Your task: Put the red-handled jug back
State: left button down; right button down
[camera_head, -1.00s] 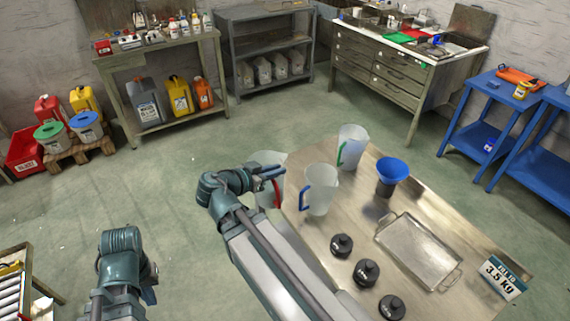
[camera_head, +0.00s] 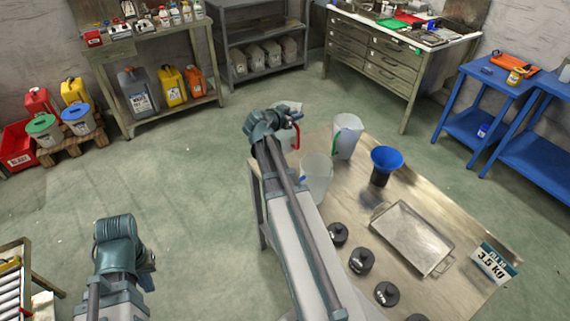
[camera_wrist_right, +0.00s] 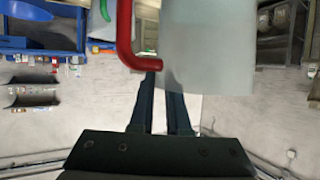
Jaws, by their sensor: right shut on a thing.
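The red-handled jug (camera_head: 291,106) is at the far left end of the table in the head view, partly hidden by my right wrist. Its translucent body (camera_wrist_right: 210,45) and red handle (camera_wrist_right: 125,35) show large in the right wrist view. My right gripper (camera_wrist_right: 160,82) is shut on this jug, its fingers at the handle's lower end. In the head view I cannot tell the jug's height or whether it touches the table. My left gripper (camera_head: 149,272) is low at the left, away from the table, its fingers mostly hidden.
A green-handled jug (camera_head: 348,134) stands right of the held jug. Another clear jug (camera_head: 316,175) stands nearer, partly behind my right arm. A blue funnel (camera_head: 387,160), a metal tray (camera_head: 412,239), several black weights (camera_head: 361,261) and a 3.5 kg sign (camera_head: 494,263) occupy the table (camera_head: 445,215).

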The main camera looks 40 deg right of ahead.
aim_at(295, 137)
jog(key=shift+w+d, duration=0.1)
jog(key=shift+d, duration=0.15)
notch_tip(295, 137, down, 6)
jog(key=b, duration=0.6)
jog(key=shift+f, duration=0.1)
notch_tip(295, 137, down, 4)
jog(key=b, duration=0.4)
jog(key=shift+r, duration=0.2)
jog(key=shift+f, duration=0.1)
jog(key=c, duration=0.9)
grip_release()
jog(key=shift+o, duration=0.2)
jog(key=shift+a, duration=0.1)
